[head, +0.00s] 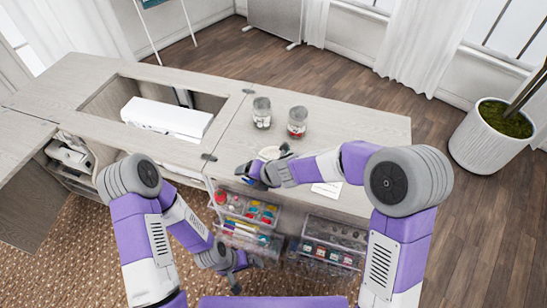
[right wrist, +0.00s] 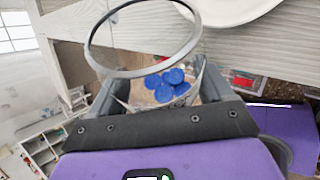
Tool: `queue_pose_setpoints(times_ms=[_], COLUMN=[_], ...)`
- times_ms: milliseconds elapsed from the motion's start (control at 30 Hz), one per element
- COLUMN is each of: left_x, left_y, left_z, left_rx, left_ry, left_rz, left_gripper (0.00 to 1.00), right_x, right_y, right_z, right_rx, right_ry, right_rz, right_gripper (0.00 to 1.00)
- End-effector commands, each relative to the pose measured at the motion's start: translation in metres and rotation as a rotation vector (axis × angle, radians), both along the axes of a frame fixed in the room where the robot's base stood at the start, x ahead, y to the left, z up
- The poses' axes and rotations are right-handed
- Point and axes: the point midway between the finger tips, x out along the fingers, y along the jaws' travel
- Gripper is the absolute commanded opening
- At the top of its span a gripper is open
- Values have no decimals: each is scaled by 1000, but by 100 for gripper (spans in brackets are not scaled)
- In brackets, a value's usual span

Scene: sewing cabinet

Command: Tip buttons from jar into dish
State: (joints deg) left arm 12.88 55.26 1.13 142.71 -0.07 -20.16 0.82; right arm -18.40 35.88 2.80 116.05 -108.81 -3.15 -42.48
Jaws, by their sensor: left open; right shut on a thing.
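My right gripper (head: 254,178) is shut on a clear jar, low over the front edge of the cabinet top. In the right wrist view the jar's round open rim (right wrist: 196,42) faces up the picture, and several blue buttons (right wrist: 168,84) lie inside it. A white dish (head: 269,153) sits on the top just beyond this gripper, partly hidden by it. My left gripper (head: 236,280) hangs low in front of the cabinet, open and empty.
Two more clear jars stand behind the dish, one with grey-white contents (head: 262,113) and one with red contents (head: 297,122). A white sewing machine (head: 166,118) lies in the cabinet's recess. Open clear drawers (head: 330,252) stick out below.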

Motion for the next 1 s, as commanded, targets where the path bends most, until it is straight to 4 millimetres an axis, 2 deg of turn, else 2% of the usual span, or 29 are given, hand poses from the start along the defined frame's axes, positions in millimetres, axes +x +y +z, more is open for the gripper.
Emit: queue_pose_setpoints(times_ms=[1000], left_x=[0], left_y=[0], left_z=[27], left_rx=[0], left_ry=[0], left_rz=[0], left_gripper=[100], right_x=[-1], right_y=[1], right_z=[1], right_rx=[78], right_ry=[113], right_rz=[0], right_gripper=[44])
